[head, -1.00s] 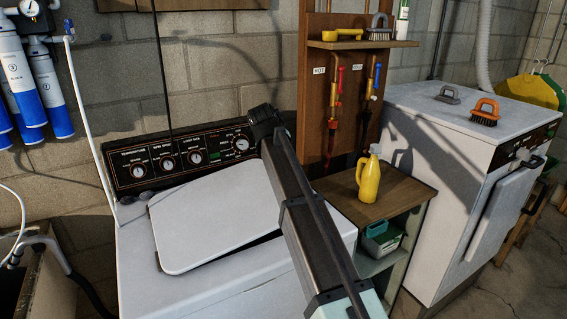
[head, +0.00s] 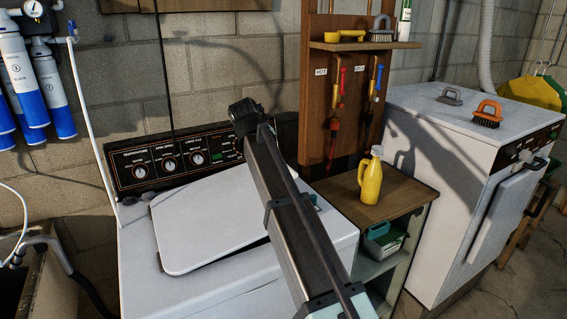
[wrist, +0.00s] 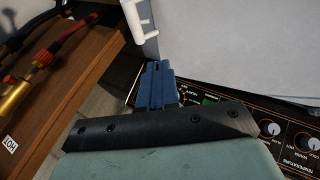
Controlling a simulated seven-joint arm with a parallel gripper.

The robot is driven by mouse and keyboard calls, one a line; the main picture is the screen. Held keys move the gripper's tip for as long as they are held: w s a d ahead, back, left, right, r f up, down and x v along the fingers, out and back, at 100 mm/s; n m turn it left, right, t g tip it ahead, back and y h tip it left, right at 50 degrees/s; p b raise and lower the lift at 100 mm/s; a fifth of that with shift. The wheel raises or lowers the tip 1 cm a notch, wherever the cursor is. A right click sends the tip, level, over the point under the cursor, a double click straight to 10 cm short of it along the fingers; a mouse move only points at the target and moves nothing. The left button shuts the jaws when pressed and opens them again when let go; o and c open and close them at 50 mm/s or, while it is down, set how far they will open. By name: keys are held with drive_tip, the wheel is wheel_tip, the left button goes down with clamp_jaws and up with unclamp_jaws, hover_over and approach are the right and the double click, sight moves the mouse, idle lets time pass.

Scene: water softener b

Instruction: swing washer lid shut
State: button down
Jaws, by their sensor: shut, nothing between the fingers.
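The white washer (head: 190,296) stands at the centre left of the head view. Its white lid (head: 212,222) lies low and slightly tilted, with a dark gap under its front edge. My arm crosses in front of the lid's right side and hides that side, along with most of my gripper. In the wrist view my gripper (wrist: 156,70) shows blue fingers pressed together with nothing between them. They are beside the edge of a white panel (wrist: 235,45); I cannot tell whether they touch it, or whether it is the lid or the washer top.
The control panel (head: 170,160) runs behind the lid. A small shelf (head: 400,210) with a yellow bottle (head: 371,178) stands to the right. A wooden pipe board (head: 318,120) is behind it. A second white appliance (head: 440,120) is at the far right.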

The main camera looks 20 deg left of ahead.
drive_tip(key=a+r+h, duration=0.1)
drive_tip(key=a+r, duration=0.1)
drive_tip(key=a, duration=0.4)
drive_tip(key=shift+d+m+g+h, duration=0.7)
drive_tip(key=shift+d+m+h, duration=0.2)
drive_tip(key=shift+d+h, duration=1.35)
drive_tip(key=x, duration=1.2)
drive_tip(key=shift+w+d+f, duration=0.1)
drive_tip(key=shift+w+d, duration=0.15)
drive_tip(key=shift+w, duration=0.2)
